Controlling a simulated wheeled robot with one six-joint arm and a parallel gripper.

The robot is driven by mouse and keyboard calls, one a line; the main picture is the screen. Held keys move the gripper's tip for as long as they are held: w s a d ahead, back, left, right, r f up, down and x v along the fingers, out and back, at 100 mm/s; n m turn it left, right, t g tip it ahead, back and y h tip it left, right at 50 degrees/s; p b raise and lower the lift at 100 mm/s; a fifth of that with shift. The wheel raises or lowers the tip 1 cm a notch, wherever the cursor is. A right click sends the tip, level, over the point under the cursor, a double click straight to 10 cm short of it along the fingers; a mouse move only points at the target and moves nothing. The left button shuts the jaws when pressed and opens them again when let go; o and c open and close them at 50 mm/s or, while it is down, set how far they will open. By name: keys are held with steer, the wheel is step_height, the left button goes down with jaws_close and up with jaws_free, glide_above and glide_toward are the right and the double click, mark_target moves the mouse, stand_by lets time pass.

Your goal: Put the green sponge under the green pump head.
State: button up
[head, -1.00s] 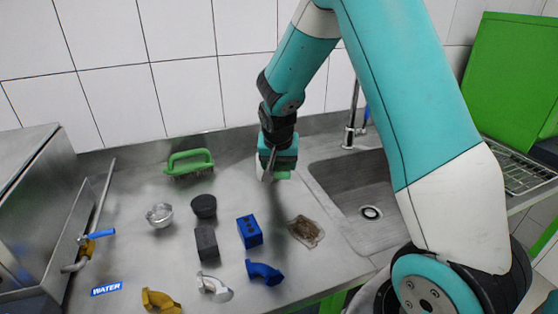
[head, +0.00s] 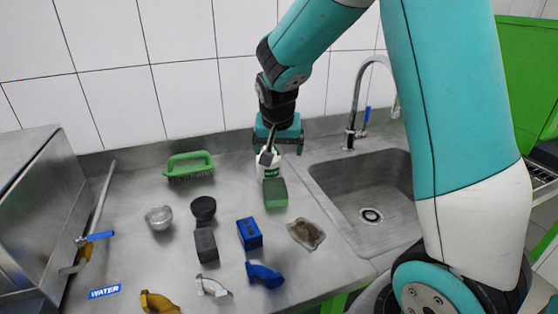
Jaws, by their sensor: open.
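The green sponge (head: 275,193) is a dark green block lying on the steel counter, left of the sink. A white bottle with a green label (head: 271,172) stands right behind it, partly covered by my gripper. I cannot make out a green pump head; if it tops this bottle, my gripper hides it. My gripper (head: 267,157) is open and points down, above and behind the sponge and in front of the bottle's upper part. It holds nothing that I can see.
A green brush (head: 189,166), a metal knob (head: 159,217), a black cup (head: 203,208), a dark block (head: 206,245), a blue block (head: 249,233) and a brown rag (head: 306,234) lie on the counter. Pipe elbows lie nearer. The sink (head: 370,185) with its faucet (head: 351,130) is right.

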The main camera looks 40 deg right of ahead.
steer(key=s+a+r+n+y, duration=0.35)
steer(key=s+a+r, duration=0.3)
steer(key=a, duration=0.35)
steer(key=s+a+n+g+y, duration=0.1)
steer(key=s+a+n, duration=0.4)
steer(key=s, duration=0.4)
steer(key=s+a+n+g+y, duration=0.2)
steer(key=s+a+n, duration=0.4)
steer(key=s, duration=0.4)
steer(key=shift+s+a+r+g, duration=0.15)
steer(key=shift+s+a+g, duration=0.15)
steer(key=shift+a, duration=0.3)
steer(key=shift+y, duration=0.25)
